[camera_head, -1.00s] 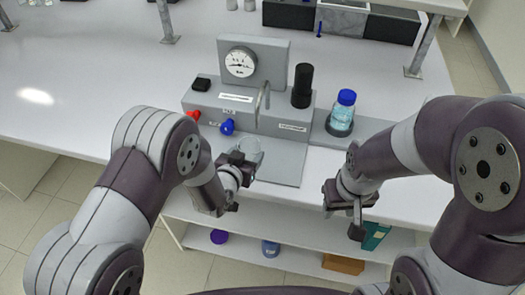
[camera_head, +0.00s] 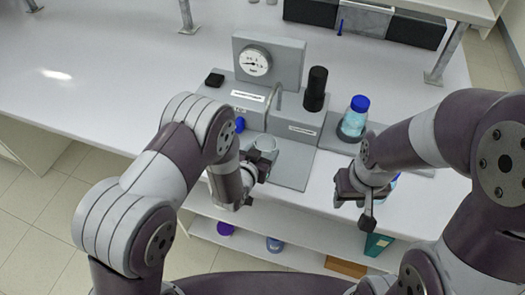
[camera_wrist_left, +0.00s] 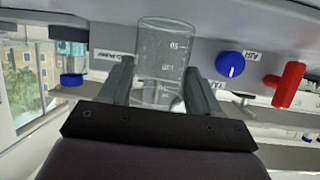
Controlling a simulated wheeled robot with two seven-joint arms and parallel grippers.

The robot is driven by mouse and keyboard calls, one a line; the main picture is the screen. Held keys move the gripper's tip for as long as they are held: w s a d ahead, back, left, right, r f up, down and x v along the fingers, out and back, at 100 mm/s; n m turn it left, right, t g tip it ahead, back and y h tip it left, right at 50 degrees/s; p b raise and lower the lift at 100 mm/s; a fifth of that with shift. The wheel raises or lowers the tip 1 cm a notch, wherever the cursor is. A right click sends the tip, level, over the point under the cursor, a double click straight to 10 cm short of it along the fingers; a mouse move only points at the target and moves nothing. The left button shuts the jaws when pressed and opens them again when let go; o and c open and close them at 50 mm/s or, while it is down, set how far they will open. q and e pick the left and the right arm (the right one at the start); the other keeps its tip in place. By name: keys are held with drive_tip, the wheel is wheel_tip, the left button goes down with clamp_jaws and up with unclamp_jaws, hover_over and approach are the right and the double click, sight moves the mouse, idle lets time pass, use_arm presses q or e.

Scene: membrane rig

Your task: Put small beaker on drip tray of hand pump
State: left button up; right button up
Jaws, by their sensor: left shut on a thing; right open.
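My left gripper (camera_head: 258,165) is shut on the small clear beaker (camera_head: 264,146). In the left wrist view the beaker (camera_wrist_left: 163,52) stands between the two fingers, with its graduations facing the camera. The hand pump (camera_head: 262,92) is a grey unit with a round gauge, a bent metal spout and a black handle. Its drip tray (camera_head: 293,170) is a flat grey plate in front. The beaker overlaps the tray's left side in the head view; I cannot tell whether it touches the tray. My right gripper (camera_head: 362,203) is open and empty at the bench's front edge.
A bottle with a blue cap (camera_head: 358,104) stands in a holder right of the pump. A blue knob (camera_head: 239,124) is on the pump's front, and a red knob (camera_wrist_left: 289,84) shows in the wrist view. Dark bins (camera_head: 365,20) stand at the back. The bench's left side is clear.

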use_arm(q)
drive_tip(key=shift+w+f, duration=0.1)
drive_tip(key=shift+f, duration=0.1)
drive_tip(key=shift+f, duration=0.15)
drive_tip(key=o, duration=1.2)
drive_tip(key=shift+c, duration=0.2)
drive_tip(key=shift+r, duration=0.25)
drive_tip(key=s+a+r+n+g+y, duration=0.1)
drive_tip(key=s+a+r+g, duration=0.2)
drive_tip(key=s+a, duration=0.3)
drive_tip(key=s+a+r+n+g+y, duration=0.2)
drive_tip(key=s+a+r+g, duration=0.1)
drive_tip(key=s, duration=0.4)
drive_tip(key=s+a+r+n+g+y+b, duration=0.1)
drive_tip(key=s+a+r+g+y, duration=0.1)
drive_tip(key=s+a+r+g, duration=0.2)
drive_tip(key=s+a+g, duration=0.1)
drive_tip(key=s+a, duration=0.2)
drive_tip(key=a, duration=0.1)
drive_tip(key=shift+a, duration=0.35)
